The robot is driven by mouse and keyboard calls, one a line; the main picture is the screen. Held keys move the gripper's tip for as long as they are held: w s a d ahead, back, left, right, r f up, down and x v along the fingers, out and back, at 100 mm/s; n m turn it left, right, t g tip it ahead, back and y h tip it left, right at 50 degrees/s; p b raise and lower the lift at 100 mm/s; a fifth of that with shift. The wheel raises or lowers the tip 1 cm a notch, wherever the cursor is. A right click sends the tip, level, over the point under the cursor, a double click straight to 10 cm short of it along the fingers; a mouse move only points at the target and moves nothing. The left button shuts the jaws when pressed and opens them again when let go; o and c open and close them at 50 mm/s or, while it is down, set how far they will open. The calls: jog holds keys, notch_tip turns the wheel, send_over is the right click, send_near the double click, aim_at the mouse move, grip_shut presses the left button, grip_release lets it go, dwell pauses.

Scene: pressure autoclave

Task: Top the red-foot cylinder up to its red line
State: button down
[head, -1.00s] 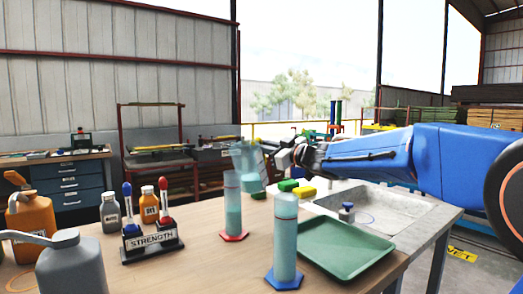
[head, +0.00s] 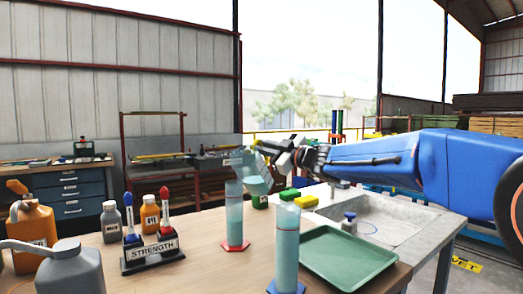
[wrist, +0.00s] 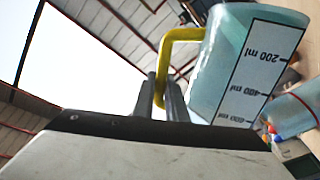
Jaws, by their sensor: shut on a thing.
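The red-foot cylinder (head: 234,222) stands upright on the wooden table in the head view, with pale teal liquid in it. The blue-foot cylinder (head: 286,245) stands in front, holding similar liquid. I cannot tell whether liquid is flowing.
A green tray (head: 345,258) lies right of the blue-foot cylinder. A STRENGTH stand (head: 152,250) with blue and red droppers, small bottles and a grey can (head: 68,270) stand on the left.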

aim_at(256, 140)
jog(key=shift+s+a+r+n+y, duration=0.25)
jog(key=shift+s+r+n, duration=0.15)
jog(key=shift+r+n, duration=0.35)
jog(key=shift+s+a+r+n+y, duration=0.15)
jog(key=shift+s+a+r+n, duration=0.25)
jog(key=shift+n, duration=0.5)
jog(key=shift+s+a+r+n+y, duration=0.2)
jog(key=shift+s+r+n, duration=0.25)
jog(key=shift+r+n, duration=0.3)
jog(key=shift+s+a+r+n+g+y, duration=0.2)
jog(key=shift+s+a+r+n, duration=0.2)
jog(key=shift+n, duration=0.35)
jog(key=shift+s+a+r+n+g+y, duration=0.1)
jog(key=shift+s+a+r+n+g, duration=0.15)
jog(key=shift+s+n, duration=0.4)
jog(key=shift+s+a+r+n+g, duration=0.15)
jog(key=shift+s+a+r+n, duration=0.15)
jog(key=shift+n, duration=0.35)
jog(key=shift+s+a+r+n+g, duration=0.1)
jog(key=shift+s+a+r+n, duration=0.2)
jog(key=shift+n, duration=0.35)
dwell(1.7)
jog(key=shift+d, duration=0.15)
